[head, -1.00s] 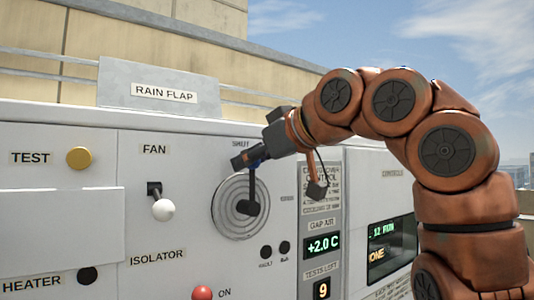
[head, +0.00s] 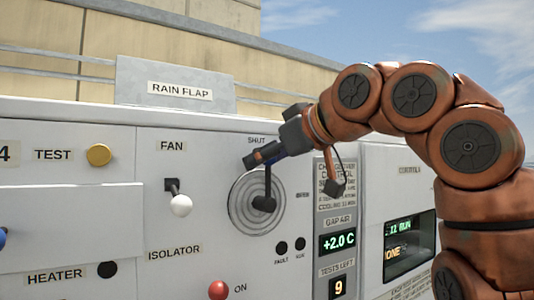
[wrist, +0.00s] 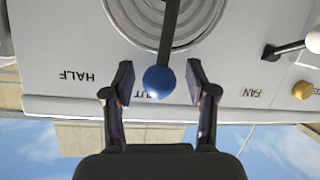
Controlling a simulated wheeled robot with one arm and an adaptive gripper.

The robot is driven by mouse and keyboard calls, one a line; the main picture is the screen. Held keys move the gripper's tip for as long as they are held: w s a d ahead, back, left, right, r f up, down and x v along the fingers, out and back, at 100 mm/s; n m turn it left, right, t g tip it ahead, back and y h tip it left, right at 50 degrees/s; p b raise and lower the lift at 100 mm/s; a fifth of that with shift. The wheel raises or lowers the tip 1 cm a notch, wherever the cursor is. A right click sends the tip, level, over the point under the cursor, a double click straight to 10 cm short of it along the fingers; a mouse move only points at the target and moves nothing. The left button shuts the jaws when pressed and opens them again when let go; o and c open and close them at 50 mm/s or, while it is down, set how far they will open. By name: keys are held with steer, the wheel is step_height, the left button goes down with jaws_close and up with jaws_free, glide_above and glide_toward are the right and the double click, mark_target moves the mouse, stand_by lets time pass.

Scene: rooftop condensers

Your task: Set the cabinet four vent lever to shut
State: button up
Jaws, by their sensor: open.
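The vent lever (head: 267,182) is a dark arm on a round ringed vent (head: 243,218) in the white cabinet front. It points nearly straight up, toward the SHUT label (head: 257,141). Its blue ball knob (wrist: 159,81) shows in the wrist view, where the picture is upside down, and partly covers the SHUT label. My gripper (head: 256,159) is at the lever's upper end; in the wrist view its two fingers (wrist: 159,72) stand open on either side of the knob, with a gap visible on both sides. The knob is mostly hidden in the head view.
To the left are the fan switch (head: 180,204) with a white knob, the yellow test button (head: 99,155) and the rain flap (head: 175,78) on top. Below is a red knob (head: 218,290). Right of the vent are a gap air display (head: 338,242) reading +2.0 C and a darker screen (head: 410,240).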

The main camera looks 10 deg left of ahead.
steer(key=v, duration=1.2)
steer(key=shift+r, duration=0.25)
steer(key=shift+w+f, duration=0.1)
steer(key=w+d+f+m+g+h, duration=0.1)
steer(key=w+d+f+m+h, duration=0.15)
steer(key=f, duration=0.45)
steer(key=w+d+f+m+h, duration=0.1)
steer(key=w+f+m, duration=0.1)
steer(key=f+m, duration=0.35)
steer(key=s+d+f+m+g+h, duration=0.1)
steer(key=s+d+f, duration=0.15)
steer(key=f, duration=0.65)
steer(key=s+d+f+m+g+h, duration=0.1)
steer(key=d+f+g+h, duration=0.15)
steer(key=f, duration=0.75)
steer(key=s+d+f+m+g+h, duration=0.1)
steer(key=s+d+f, duration=0.3)
steer(key=s+f, duration=0.4)
steer(key=s+d+f+m+g+h, duration=0.1)
steer(key=s+d+f+g+h, duration=0.1)
steer(key=s+d+f, duration=0.3)
steer(key=s+d+f+m+g+h, duration=0.1)
steer(key=s+d+f, duration=0.4)
steer(key=s+f, duration=0.7)
steer(key=shift+s+f+g, duration=0.2)
steer(key=shift+f+g, duration=0.45)
steer(key=shift+f, duration=0.95)
